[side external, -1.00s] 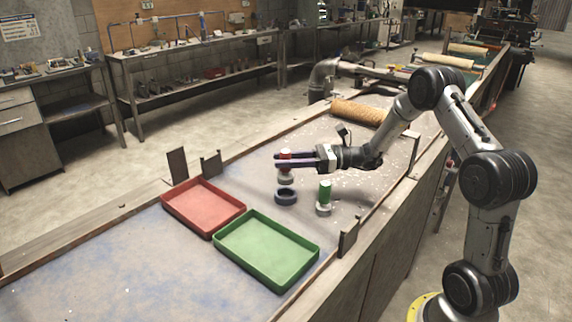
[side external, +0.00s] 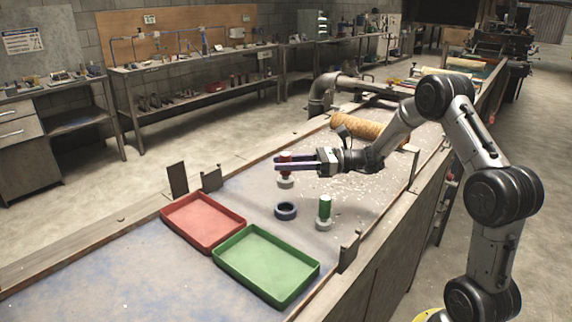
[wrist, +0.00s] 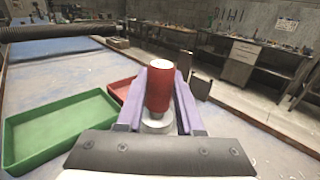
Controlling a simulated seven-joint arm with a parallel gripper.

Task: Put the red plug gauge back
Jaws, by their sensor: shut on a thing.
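The red plug gauge (side external: 286,157) has a red handle and a pale grey lower end. It is upright between the purple fingers of my gripper (side external: 281,164), which is shut on its handle. In the wrist view the red handle (wrist: 158,92) stands between the fingers, with the grey end partly hidden below. The gauge appears to be held above the bench. A dark blue ring (side external: 286,218) lies below it in the side view. A green plug gauge (side external: 325,206) stands upright on the bench to the right.
A red tray (side external: 178,228) and a green tray (side external: 244,285) lie side by side at the front left, both empty. Small dark upright plates (side external: 177,180) stand at the bench edges. A tan roll (side external: 362,127) lies behind my gripper. The bench around the ring is mostly clear.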

